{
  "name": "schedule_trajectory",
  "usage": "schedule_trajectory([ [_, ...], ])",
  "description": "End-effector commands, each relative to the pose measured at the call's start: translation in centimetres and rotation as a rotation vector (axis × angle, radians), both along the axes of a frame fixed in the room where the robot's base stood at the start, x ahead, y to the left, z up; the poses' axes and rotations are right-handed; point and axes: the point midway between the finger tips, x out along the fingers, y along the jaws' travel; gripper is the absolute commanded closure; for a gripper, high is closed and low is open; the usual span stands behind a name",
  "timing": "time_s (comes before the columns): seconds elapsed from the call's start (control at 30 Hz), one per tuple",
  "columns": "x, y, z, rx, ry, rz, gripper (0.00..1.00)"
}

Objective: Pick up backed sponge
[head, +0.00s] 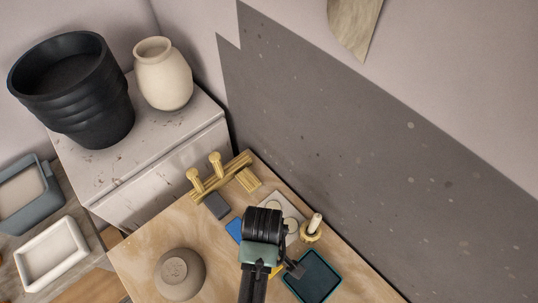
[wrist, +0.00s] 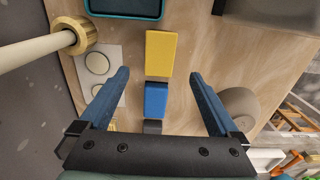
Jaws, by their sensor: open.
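Three small blocks lie in a row on the wooden table: a yellow block (wrist: 160,53), a blue block (wrist: 156,99) and a dark grey block (wrist: 152,127). I cannot tell from their faces which one is the backed sponge. The head view shows the blue block (head: 234,229) and grey block (head: 217,206) left of my arm, with the yellow block (head: 276,271) mostly hidden by it. My gripper (wrist: 159,75) is open and empty above the row. In the wrist view its fingers flank the blue block, their tips level with the yellow block's near end.
A teal-rimmed tray (head: 335,276) lies beside the yellow block. A pale plate with round discs (head: 284,204) and a wooden holder with a white rod (head: 311,230) stand near the wall. An upturned bowl (head: 180,272) sits left; a yellow rack (head: 221,176) stands behind.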

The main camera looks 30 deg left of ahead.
Motion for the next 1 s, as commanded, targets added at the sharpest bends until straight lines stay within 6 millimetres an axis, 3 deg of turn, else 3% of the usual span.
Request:
schedule_trajectory([
  [0.13, 0.0, 0.0, -2.3, 0.000, 0.001, -0.002, 0.03],
  [0.43, 0.1, 0.1, -4.1, 0.001, -0.003, -0.003, 0.03],
  [0.73, -0.1, 0.3, -7.8, 0.001, -0.003, -0.003, 0.03],
  [1.0, 0.0, 0.3, -8.6, 0.003, -0.006, -0.004, 0.03],
])
